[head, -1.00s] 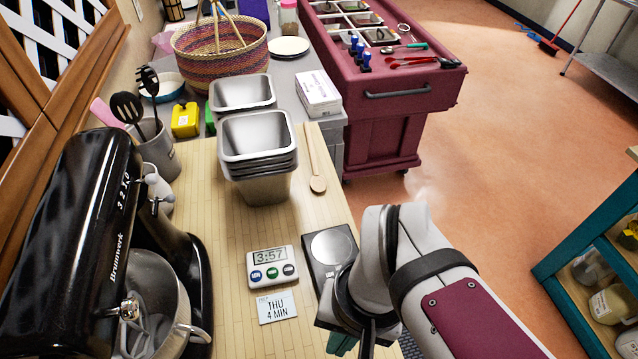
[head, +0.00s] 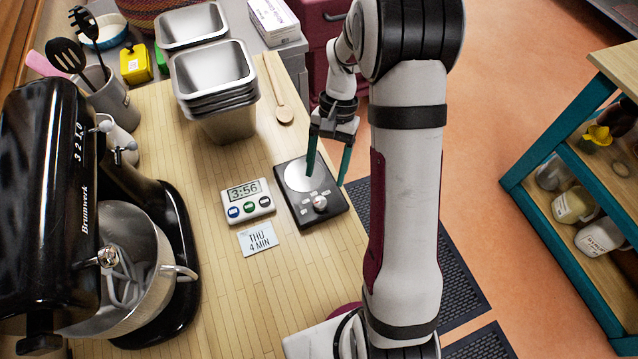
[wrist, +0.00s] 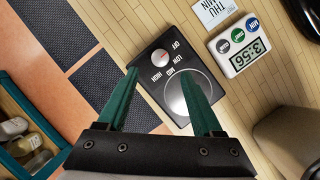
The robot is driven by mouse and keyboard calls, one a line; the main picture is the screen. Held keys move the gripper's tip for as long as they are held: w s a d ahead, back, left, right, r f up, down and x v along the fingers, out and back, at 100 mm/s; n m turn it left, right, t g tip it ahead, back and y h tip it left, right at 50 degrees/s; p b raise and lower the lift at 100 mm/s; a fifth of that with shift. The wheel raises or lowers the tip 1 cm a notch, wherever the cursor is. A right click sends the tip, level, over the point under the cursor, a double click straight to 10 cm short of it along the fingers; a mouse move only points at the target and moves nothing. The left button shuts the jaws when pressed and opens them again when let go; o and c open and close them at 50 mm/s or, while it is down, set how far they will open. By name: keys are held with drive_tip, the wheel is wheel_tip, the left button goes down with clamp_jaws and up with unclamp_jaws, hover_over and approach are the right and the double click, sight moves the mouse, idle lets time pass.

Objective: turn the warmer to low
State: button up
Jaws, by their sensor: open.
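The warmer (head: 291,214) is a small black box near the counter's right edge, with a round silver plate and a knob (head: 320,204). In the wrist view, the warmer (wrist: 150,88) has its knob (wrist: 160,57) ringed by the labels OFF, LOW, MED and HIGH. The setting of the knob's mark is too small to read surely. My gripper (head: 327,172) has green fingers, spread apart and empty, above the plate end of the warmer.
A timer (head: 249,201) reading 3:56 and a THU 4 MIN card (head: 258,238) lie left of the warmer. Stacked metal pans (head: 213,90) and a wooden spoon (head: 277,90) lie behind. A black mixer (head: 40,200) stands left. Dark floor mats (head: 440,270) lie right of the counter.

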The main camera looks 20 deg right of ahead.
sight(320, 201)
drive_tip(key=x, duration=0.7)
drive_tip(key=shift+r, duration=0.1)
clamp_jaws()
